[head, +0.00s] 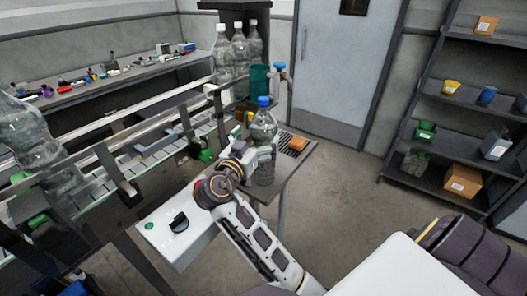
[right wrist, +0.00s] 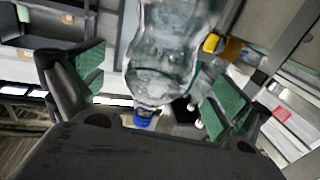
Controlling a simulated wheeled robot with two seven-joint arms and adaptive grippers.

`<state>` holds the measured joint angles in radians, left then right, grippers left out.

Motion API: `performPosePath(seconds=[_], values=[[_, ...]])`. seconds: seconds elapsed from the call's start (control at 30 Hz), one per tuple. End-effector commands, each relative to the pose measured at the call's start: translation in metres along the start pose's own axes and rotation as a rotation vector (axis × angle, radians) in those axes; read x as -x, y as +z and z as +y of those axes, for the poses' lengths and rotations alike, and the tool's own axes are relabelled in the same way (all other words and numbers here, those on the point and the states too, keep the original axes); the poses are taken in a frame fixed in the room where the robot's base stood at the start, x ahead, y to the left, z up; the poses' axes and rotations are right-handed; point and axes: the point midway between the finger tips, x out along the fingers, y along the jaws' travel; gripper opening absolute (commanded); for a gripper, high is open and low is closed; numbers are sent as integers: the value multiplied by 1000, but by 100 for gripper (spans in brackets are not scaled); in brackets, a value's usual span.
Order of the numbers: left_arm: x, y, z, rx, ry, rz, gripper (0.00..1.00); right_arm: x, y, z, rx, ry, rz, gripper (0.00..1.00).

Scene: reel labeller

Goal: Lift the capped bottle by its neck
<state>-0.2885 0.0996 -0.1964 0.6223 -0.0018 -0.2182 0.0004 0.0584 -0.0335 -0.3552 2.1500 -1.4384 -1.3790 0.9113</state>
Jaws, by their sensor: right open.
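The clear bottle with a blue cap (head: 264,132) stands upright at the end of the bench beside the conveyor. My right gripper (head: 254,157) is beside the bottle's body in the head view, below the cap. In the right wrist view the bottle (right wrist: 165,55) appears upside down, its blue cap (right wrist: 143,115) low in the picture. The green-padded fingers of my right gripper (right wrist: 155,82) are spread on either side of it, with gaps visible. Whether either finger touches the bottle I cannot tell. My left gripper is not in view.
The conveyor rail (head: 130,116) runs along the left. Several clear bottles (head: 222,50) stand behind, and a large one (head: 28,135) is at left. A dark green cylinder (head: 259,79) is close behind the capped bottle; an orange block (head: 298,143) lies right. Open floor (head: 350,190) lies farther right.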

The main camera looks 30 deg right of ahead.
Motion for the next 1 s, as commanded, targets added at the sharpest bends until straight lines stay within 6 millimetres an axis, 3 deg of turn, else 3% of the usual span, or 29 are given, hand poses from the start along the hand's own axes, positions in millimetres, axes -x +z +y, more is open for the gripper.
performPosePath(seconds=[0.47, 1.0], values=[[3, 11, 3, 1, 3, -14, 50, -6, 0, 0, 1, 0, 0, 100], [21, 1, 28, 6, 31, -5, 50, -51, 0, 1, 1, -1, 0, 100]])
